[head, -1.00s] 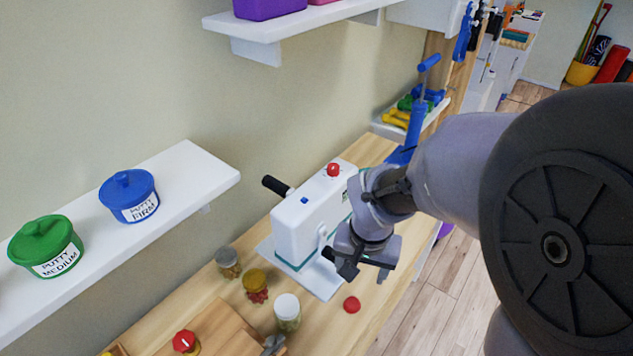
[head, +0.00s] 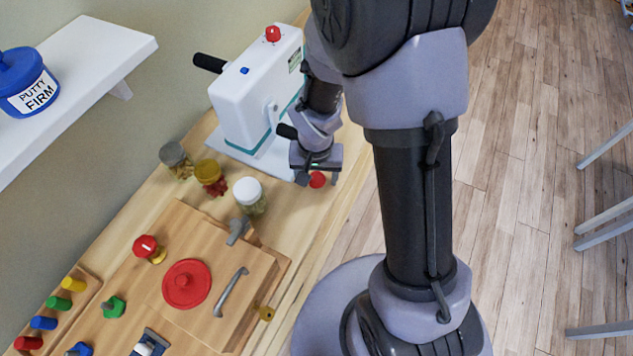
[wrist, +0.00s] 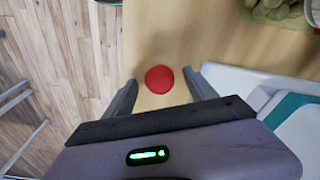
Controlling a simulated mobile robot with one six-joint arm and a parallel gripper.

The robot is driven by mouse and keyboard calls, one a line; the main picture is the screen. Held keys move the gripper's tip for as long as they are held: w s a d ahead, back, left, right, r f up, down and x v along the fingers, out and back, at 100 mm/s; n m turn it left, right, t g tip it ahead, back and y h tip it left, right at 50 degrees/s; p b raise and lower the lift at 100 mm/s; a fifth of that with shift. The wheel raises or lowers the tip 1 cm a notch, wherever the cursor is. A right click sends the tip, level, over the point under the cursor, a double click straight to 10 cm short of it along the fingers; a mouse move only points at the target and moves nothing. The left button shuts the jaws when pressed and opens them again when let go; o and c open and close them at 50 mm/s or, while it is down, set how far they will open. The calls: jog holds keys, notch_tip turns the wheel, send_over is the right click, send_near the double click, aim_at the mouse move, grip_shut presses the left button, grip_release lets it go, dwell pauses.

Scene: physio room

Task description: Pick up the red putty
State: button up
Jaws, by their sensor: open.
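The red putty (head: 318,180) is a small round red lump on the wooden bench, near the bench's front edge. In the wrist view the red putty (wrist: 159,79) lies just beyond and between the fingertips, with bare wood around it. My gripper (head: 318,178) is open and points down over the putty in the head view, with a finger on either side of it. In the wrist view both fingers of my gripper (wrist: 161,88) stand apart and do not appear to touch the putty. How high the fingertips are above the bench is hard to tell.
A white machine (head: 255,90) with a red knob stands close beside my gripper. A white-lidded jar (head: 249,195) and two other jars stand nearby. A wooden activity board (head: 205,270) with a red disc fills the near bench. Floor (head: 530,150) lies beyond the bench edge.

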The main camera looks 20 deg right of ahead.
jog(key=shift+r, duration=0.15)
jog(key=shift+c, duration=0.4)
grip_shut()
